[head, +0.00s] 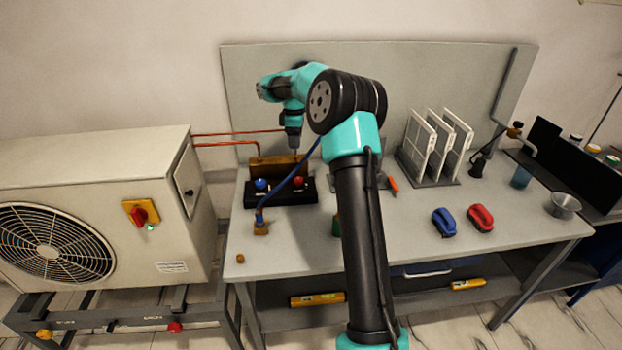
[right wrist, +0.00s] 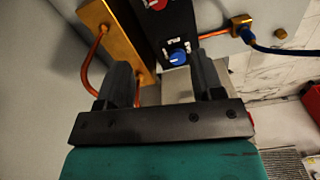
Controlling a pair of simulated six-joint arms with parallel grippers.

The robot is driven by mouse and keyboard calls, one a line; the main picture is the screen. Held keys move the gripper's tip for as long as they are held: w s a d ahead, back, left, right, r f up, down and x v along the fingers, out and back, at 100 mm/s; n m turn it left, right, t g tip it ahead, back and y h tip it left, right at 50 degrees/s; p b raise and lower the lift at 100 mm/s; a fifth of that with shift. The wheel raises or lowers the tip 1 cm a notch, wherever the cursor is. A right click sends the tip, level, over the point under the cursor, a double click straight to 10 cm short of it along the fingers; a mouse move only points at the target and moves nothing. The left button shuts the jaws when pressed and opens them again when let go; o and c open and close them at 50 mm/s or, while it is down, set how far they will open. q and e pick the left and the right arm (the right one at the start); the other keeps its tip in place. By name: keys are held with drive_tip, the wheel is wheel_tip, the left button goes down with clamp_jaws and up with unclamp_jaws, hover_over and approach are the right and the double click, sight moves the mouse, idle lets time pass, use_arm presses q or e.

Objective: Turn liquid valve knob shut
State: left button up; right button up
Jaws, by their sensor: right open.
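A black manifold block (head: 280,198) stands on the bench at the left, in front of a brass block (head: 275,168). It bears a blue knob (head: 261,184) on the left and a red knob (head: 298,181) on the right. My right gripper (head: 293,150) points down above the brass block, partly hidden by its own arm. In the right wrist view the right gripper (right wrist: 163,82) is open and empty. The blue knob (right wrist: 178,57) shows beyond and between its fingers, apart from them. The red knob (right wrist: 157,4) is at the top edge. Knob labels are too small to read.
A blue hose (head: 288,184) loops down to a brass fitting (head: 261,228). Copper pipes (head: 230,144) run from the outdoor unit (head: 80,150) at left. A rack of white panels (head: 433,145), a blue clamp-like object (head: 444,221) and a red one (head: 480,217) sit at right.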

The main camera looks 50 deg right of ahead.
sight(298, 179)
drive_tip(key=shift+s+d+r, duration=0.15)
drive_tip(key=shift+d+r, duration=0.15)
wheel_tip(298, 179, down, 18)
drive_tip(key=shift+r, duration=0.25)
idle(0.6)
drive_tip(key=c, duration=0.9)
